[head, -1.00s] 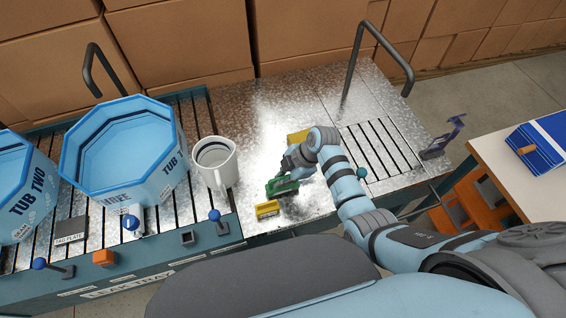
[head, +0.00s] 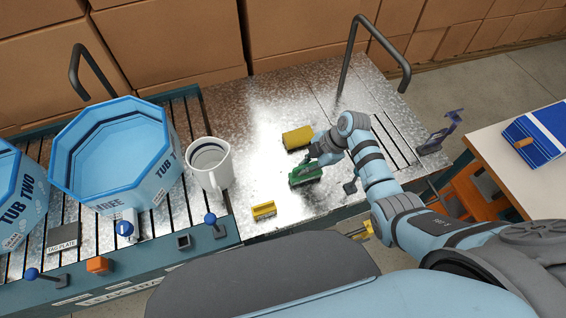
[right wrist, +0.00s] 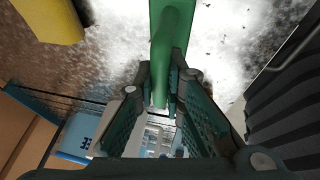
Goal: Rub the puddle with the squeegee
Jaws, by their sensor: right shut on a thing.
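My right gripper (head: 322,160) is shut on the green squeegee (head: 305,175), low over the metal worktop, and the tool's head looks to be at the surface. In the right wrist view the green handle (right wrist: 172,50) runs between the two fingers (right wrist: 160,100). Contact between the squeegee and the top cannot be told for sure. The puddle has no clear outline; a bright, shiny patch (head: 265,135) covers the metal left of the squeegee. My left gripper is not in view.
A yellow block (head: 298,137) lies behind the squeegee and a small yellow piece (head: 264,210) lies front left. A white mug (head: 209,165) and a blue octagonal tub (head: 115,150) stand left. A bent black rail (head: 352,50) rises at the back. A side table (head: 510,165) is right.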

